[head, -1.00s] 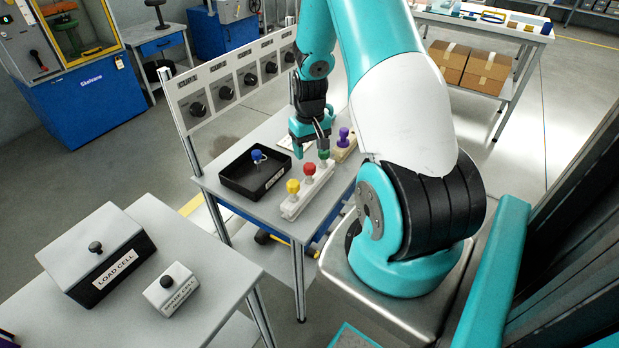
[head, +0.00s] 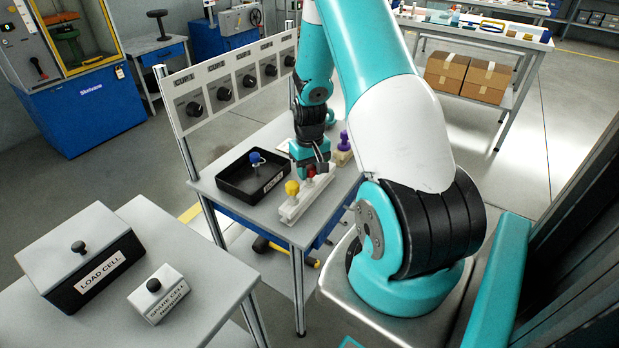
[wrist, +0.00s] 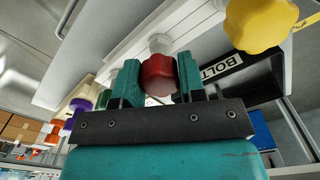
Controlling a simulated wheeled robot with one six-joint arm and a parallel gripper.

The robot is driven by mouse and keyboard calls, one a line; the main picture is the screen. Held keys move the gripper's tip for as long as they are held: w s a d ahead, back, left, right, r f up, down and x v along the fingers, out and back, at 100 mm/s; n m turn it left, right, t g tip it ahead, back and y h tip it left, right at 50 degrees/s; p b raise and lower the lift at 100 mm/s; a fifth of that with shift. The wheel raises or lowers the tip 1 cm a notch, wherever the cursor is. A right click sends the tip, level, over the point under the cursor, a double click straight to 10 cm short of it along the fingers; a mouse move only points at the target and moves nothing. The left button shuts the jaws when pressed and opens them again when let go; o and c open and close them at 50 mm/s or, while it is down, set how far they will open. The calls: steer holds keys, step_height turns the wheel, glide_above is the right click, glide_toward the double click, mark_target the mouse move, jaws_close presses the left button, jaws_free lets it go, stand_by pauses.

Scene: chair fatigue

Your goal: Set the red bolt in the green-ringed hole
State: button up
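The red bolt (head: 310,170) stands in the pale rack (head: 290,212), and its knob shows large in the wrist view (wrist: 158,74). My gripper (head: 314,165) is down at the red bolt, pointing down. In the wrist view my gripper's two teal fingers (wrist: 159,82) stand on either side of the red knob. Whether they press on it or leave a thin gap is not clear. The bolt's pale collar (wrist: 160,43) shows below the knob, at the rack. No green-ringed hole can be made out in either view.
A yellow bolt (head: 292,188) stands at the rack's near end. A black tray (head: 232,187) with a blue-topped bolt (head: 255,158) lies left of the rack. A purple-topped piece (head: 344,138) stands behind my gripper. A panel of dials (head: 222,92) borders the table's left side.

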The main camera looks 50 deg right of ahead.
steer(key=shift+r, duration=0.1)
steer(key=shift+c, duration=0.2)
steer(key=shift+r+p, duration=2.15)
steer(key=shift+r, duration=0.35)
step_height(320, 180, up, 4)
steer(key=p, duration=0.3)
steer(key=shift+r, duration=0.1)
